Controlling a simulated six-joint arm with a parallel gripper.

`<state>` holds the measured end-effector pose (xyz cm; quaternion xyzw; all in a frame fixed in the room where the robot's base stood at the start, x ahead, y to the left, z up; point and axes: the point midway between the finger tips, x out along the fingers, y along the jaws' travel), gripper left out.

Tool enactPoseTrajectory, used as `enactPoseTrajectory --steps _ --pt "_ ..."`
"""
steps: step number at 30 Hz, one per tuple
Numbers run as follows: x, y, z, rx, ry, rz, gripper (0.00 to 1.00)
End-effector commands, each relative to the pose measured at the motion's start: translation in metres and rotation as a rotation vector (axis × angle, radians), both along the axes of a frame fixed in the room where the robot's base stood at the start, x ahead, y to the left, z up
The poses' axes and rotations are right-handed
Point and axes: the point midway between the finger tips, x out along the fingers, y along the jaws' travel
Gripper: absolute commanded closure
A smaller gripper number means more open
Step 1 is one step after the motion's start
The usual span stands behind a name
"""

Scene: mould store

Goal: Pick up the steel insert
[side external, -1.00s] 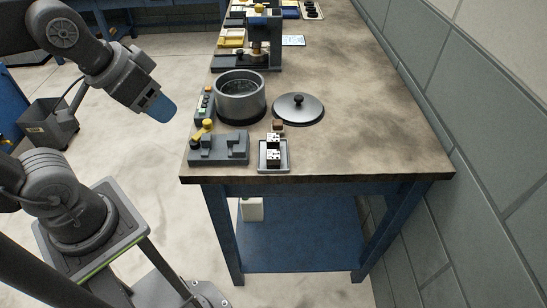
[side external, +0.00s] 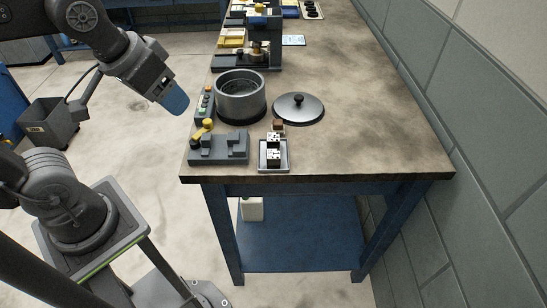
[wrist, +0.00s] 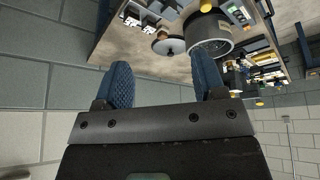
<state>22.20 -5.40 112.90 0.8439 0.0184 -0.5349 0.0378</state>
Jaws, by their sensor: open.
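Two small bright metal blocks with dark holes, which look like the steel inserts, show in the side view. The rear block (side external: 273,138) stands behind the front block (side external: 273,155), at a small grey tray (side external: 286,165) near the table's front edge. In the wrist view, pale spotted blocks (wrist: 131,20) show small at the top. My gripper (side external: 176,101) hangs in the air left of the table, well apart from the blocks. In the wrist view its two blue fingers (wrist: 158,60) are spread with nothing between them.
A grey fixture with a yellow knob (side external: 219,148) stands left of the tray. Behind are an open round pot (side external: 241,96), a dark lid (side external: 299,108) and a brown block (side external: 278,124). The table's right side (side external: 380,130) is clear up to the wall.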

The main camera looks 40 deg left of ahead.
Motion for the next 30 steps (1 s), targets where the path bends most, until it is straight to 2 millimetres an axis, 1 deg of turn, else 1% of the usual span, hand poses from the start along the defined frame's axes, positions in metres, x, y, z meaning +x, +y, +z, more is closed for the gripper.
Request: enactPoseTrajectory --steps 1,5,6,8,9,12,16,18,21,26,30 --pt "0.012 -0.004 0.001 -0.021 0.035 0.033 0.36" --pt "0.050 -0.017 0.001 -0.081 0.129 0.162 0.36" --pt "0.061 -0.021 -0.001 -0.096 0.159 0.205 0.36" --pt "0.079 -0.029 -0.005 -0.115 0.202 0.270 0.36" --pt "0.091 -0.034 -0.009 -0.126 0.230 0.315 0.36" --pt "0.120 -0.049 -0.024 -0.142 0.298 0.427 0.36" --pt "0.149 -0.067 -0.046 -0.150 0.366 0.556 0.36" --pt "0.159 -0.075 -0.057 -0.148 0.393 0.609 0.36" --pt "0.169 -0.082 -0.069 -0.146 0.416 0.662 0.36" --pt "0.174 -0.086 -0.082 -0.144 0.429 0.694 0.36" --pt "0.173 -0.085 -0.106 -0.144 0.431 0.695 0.36"
